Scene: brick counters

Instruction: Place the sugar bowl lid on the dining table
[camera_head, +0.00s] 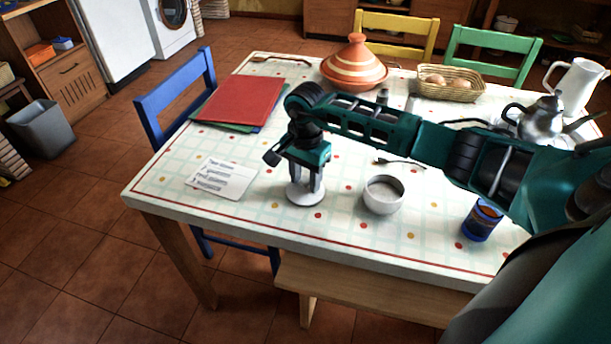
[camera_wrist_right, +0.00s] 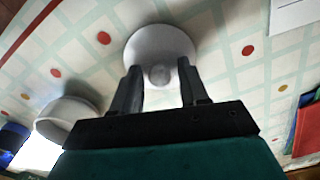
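The white round sugar bowl lid (camera_head: 305,197) lies on the dining table (camera_head: 262,222), left of the white sugar bowl (camera_head: 383,196). My right gripper (camera_head: 306,186) points down over the lid. In the right wrist view, the lid (camera_wrist_right: 160,42) shows its round knob between the fingertips (camera_wrist_right: 160,84). The fingers stand apart, with a gap on each side of the knob, so the gripper is open. The open bowl (camera_wrist_right: 62,122) also shows there at the left. My left gripper is not in view.
A note card (camera_head: 222,178) lies left of the lid, with red and green folders (camera_head: 242,98) behind it. A small fork (camera_head: 398,162) lies behind the bowl. A blue cup (camera_head: 481,220) stands at the right. A tagine (camera_head: 355,66), egg basket (camera_head: 449,84) and kettle (camera_head: 541,118) stand farther back.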

